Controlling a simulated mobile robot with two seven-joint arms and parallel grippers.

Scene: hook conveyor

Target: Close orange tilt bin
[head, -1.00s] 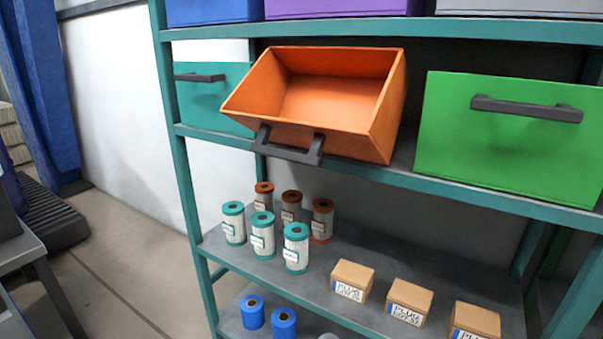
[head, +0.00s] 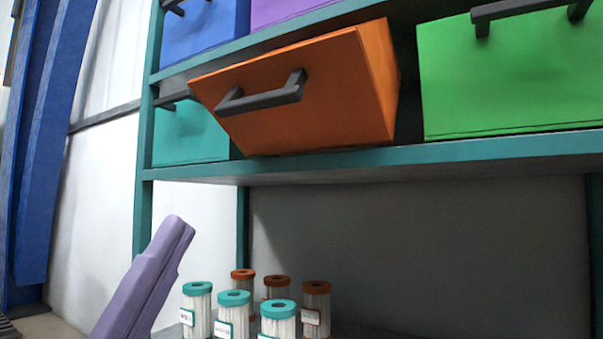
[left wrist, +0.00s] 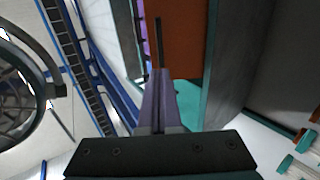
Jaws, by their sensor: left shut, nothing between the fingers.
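The orange tilt bin (head: 320,95) sits on the upper shelf in the head view, tilted forward with its front face leaning out past the shelf edge. Its dark handle (head: 262,95) is on that front; its inside is hidden from this low angle. My left gripper (head: 176,226) is purple, below and left of the bin, pointing up, shut and empty, apart from the bin. In the left wrist view, the shut purple fingers (left wrist: 160,78) point toward the orange front (left wrist: 182,40) and the dark handle (left wrist: 158,42). My right gripper is not in view.
A teal bin (head: 190,135) is left of the orange bin and a green bin (head: 510,75) right of it. The teal shelf edge (head: 400,158) runs below them. Several filter cartridges (head: 236,312) stand on the lower shelf. A blue bin (head: 205,30) is above.

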